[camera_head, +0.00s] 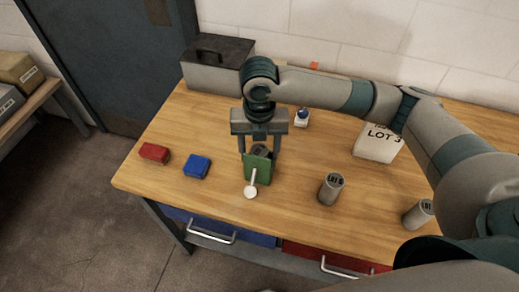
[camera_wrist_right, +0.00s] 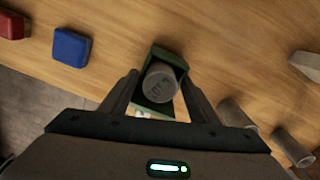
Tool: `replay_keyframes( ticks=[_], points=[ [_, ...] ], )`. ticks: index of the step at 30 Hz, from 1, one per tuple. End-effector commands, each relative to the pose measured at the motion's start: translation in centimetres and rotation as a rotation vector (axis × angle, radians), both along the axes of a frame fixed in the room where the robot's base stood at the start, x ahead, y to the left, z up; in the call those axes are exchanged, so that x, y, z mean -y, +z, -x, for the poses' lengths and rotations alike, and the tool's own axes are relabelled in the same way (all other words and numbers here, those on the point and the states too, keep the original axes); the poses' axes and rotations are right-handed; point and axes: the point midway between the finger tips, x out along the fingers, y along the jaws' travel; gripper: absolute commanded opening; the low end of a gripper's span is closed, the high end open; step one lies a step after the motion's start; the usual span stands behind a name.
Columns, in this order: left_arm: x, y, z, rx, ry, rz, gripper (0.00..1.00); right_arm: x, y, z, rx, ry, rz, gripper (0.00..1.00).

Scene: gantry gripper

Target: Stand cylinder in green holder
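The green holder (camera_head: 262,170) stands on the wooden table, and it also shows in the wrist view (camera_wrist_right: 153,107). A grey cylinder (camera_wrist_right: 160,84) with a marked top sits inside it, and the cylinder's top (camera_head: 261,149) shows above the holder's wall in the head view. My right gripper (camera_head: 259,156) points down over the holder. Its fingers are spread to either side of the cylinder, with small gaps visible in the wrist view (camera_wrist_right: 159,80). The cylinder's lower part is hidden by the holder. My left gripper is not in view.
Two more grey cylinders stand to the right, one nearer (camera_head: 331,189) and one farther right (camera_head: 418,213). Red (camera_head: 154,153) and blue (camera_head: 197,167) blocks lie left. A white round-ended piece (camera_head: 250,191) is at the holder's front.

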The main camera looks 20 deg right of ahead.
Motion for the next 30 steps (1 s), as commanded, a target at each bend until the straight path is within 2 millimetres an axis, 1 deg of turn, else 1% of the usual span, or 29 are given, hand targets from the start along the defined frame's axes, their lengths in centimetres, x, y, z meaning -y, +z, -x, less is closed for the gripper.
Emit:
replay_keyframes(
  ticks=[9,14,16,20,30],
  points=[
    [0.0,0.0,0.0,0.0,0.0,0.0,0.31,0.1,-0.1,0.1,-0.004,-0.001,0.003,0.57],
    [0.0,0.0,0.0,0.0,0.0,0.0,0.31,0.1,0.9,0.1,-0.002,0.0,0.003,0.57],
    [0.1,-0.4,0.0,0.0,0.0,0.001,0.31,0.0,1.5,0.0,0.0,0.001,0.001,0.57],
    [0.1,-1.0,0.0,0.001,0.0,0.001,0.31,0.0,3.5,-0.1,0.003,0.001,0.001,0.57],
    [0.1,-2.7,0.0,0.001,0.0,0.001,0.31,0.0,9.8,-0.1,0.003,0.0,0.0,0.57]
  ],
)
